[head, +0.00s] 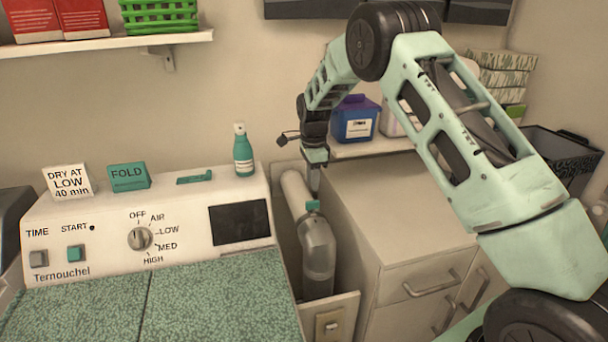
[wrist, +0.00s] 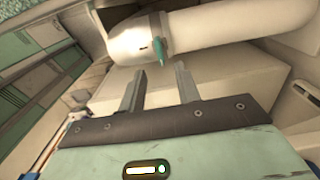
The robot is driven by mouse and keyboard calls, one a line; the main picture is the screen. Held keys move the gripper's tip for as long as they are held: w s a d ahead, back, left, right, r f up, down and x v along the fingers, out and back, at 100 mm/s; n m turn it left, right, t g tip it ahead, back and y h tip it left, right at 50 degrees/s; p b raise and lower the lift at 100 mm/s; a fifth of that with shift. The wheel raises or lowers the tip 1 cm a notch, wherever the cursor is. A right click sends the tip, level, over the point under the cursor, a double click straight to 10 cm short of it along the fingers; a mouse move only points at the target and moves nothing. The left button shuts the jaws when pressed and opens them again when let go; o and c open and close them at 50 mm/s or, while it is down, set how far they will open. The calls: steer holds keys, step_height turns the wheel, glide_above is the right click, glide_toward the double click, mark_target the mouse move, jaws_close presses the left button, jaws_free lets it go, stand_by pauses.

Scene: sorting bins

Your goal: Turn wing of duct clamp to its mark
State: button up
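The teal wing (wrist: 159,52) of the duct clamp sits on the pale duct (wrist: 210,32). In the head view the wing (head: 313,206) shows on top of the duct where the white pipe meets the grey elbow (head: 318,248). A small dark mark (wrist: 143,48) shows on the duct just left of the wing in the wrist view. My gripper (wrist: 159,68) is open and empty, its fingertips one on each side of the wing's lower end in the picture. I cannot tell how far the wing lies beyond the tips. In the head view my gripper (head: 315,184) is just above the wing.
The duct runs in a narrow gap between the dryer (head: 100,225) and a beige cabinet (head: 400,220). A green bottle (head: 243,152) stands at the back of the dryer. A blue tub (head: 354,122) stands on a ledge behind. A wall outlet panel (head: 328,325) is low in front.

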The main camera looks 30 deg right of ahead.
mark_target(313, 201)
steer(key=shift+f+b, duration=2.4)
steer(key=shift+f, duration=1.95)
